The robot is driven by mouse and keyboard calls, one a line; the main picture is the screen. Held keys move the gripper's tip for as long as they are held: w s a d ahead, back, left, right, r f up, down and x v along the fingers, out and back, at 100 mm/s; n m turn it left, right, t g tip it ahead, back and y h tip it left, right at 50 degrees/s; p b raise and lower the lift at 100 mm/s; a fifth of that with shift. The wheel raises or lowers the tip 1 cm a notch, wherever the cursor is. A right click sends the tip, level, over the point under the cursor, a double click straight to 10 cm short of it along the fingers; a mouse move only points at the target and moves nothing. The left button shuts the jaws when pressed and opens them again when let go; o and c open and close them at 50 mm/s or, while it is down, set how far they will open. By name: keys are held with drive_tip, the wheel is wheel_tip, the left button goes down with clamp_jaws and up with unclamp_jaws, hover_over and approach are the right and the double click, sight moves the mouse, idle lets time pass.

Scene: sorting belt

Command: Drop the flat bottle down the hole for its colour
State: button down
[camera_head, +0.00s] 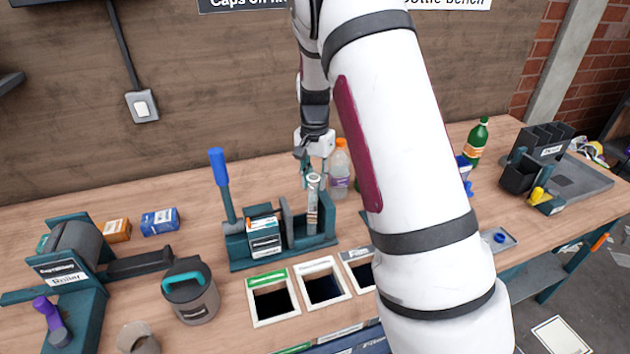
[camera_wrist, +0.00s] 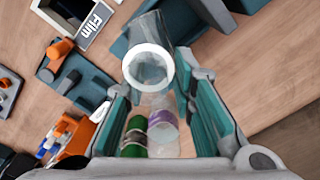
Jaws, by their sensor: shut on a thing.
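A clear, slim bottle (camera_head: 312,212) stands roughly upright in the teal press (camera_head: 240,262), in the head view. My gripper (camera_head: 314,178) points down from above and is shut on the top of this bottle. In the wrist view, the clear bottle (camera_wrist: 150,32) with its pale ring lies between the teal fingers of my gripper (camera_wrist: 152,88). Three framed holes lie in front of the press: a green-labelled one (camera_head: 266,275), a white-labelled one (camera_head: 316,267) and a third (camera_head: 357,256), partly hidden by my arm.
A purple-labelled bottle (camera_head: 341,172) stands behind the press, a green bottle (camera_head: 479,143) at the right. The press lever (camera_head: 221,180) stands up at its left. A lidded canister (camera_head: 190,292) and a roller device (camera_head: 75,268) are at the left. My arm covers the bench's middle right.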

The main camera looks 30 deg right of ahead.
drive_tip(key=shift+r, duration=0.1)
drive_tip(key=shift+d+r+g+b, duration=0.1)
drive_tip(key=shift+r+g+b, duration=0.2)
drive_tip(key=shift+r, duration=0.05)
drive_tip(key=shift+r+p, duration=0.55)
drive_tip(key=shift+r, duration=2.55)
drive_tip(key=shift+r+p, duration=0.3)
drive_tip(key=shift+r, duration=2.2)
drive_tip(key=shift+f, duration=0.1)
